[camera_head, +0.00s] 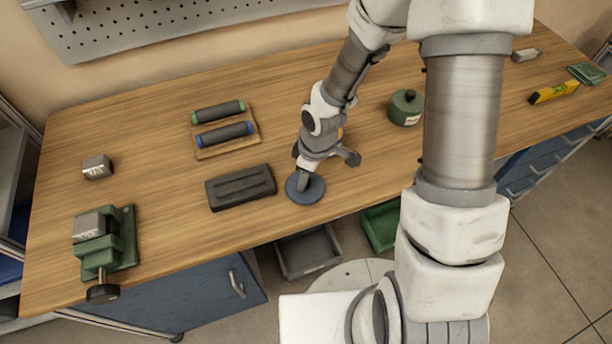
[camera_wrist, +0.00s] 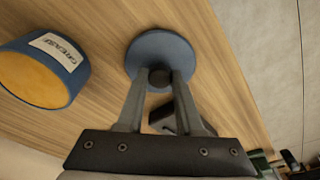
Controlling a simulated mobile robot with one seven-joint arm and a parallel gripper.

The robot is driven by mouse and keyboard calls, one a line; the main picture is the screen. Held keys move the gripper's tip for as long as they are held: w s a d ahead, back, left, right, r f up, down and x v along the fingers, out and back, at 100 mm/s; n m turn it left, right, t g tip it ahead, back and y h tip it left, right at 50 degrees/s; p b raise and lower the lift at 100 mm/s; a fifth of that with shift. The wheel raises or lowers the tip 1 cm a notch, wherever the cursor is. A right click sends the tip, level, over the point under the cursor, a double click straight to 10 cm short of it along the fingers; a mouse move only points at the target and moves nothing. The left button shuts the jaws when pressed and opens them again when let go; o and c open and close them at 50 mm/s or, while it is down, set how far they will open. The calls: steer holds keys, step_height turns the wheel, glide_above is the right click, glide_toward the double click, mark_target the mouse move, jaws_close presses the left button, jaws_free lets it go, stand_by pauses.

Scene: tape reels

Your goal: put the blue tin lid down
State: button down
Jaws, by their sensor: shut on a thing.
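The blue tin lid (camera_head: 312,192) is a flat disc with a dark knob in its middle, near the front edge of the workbench (camera_head: 165,190). In the wrist view the lid (camera_wrist: 160,50) lies flat-side-on beyond my fingers. My gripper (camera_wrist: 160,78) is shut on the lid's knob; in the head view my gripper (camera_head: 303,181) points down onto it. I cannot tell whether the lid touches the bench or hangs just above. An open blue tin (camera_wrist: 40,75) labelled GREASE, with orange-yellow contents, stands left of the lid in the wrist view. My arm mostly hides it in the head view.
A dark slotted block (camera_head: 240,188) lies just left of the lid. A wooden holder (camera_head: 227,147) with two rollers is behind it. A green vise (camera_head: 120,243) and metal block (camera_head: 97,167) are at left. A green canister (camera_head: 406,108) and yellow level (camera_head: 554,92) are at right.

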mark_target(313, 189)
steer(key=shift+f, duration=0.2)
steer(key=c, duration=0.6)
jaws_free()
steer(key=shift+o, duration=0.2)
steer(key=shift+r, duration=0.1)
step_height(313, 189, up, 12)
steer(key=d+p, duration=0.1)
steer(key=p, duration=0.2)
steer(key=shift+s+d, duration=0.25)
steer(key=shift+s, duration=0.2)
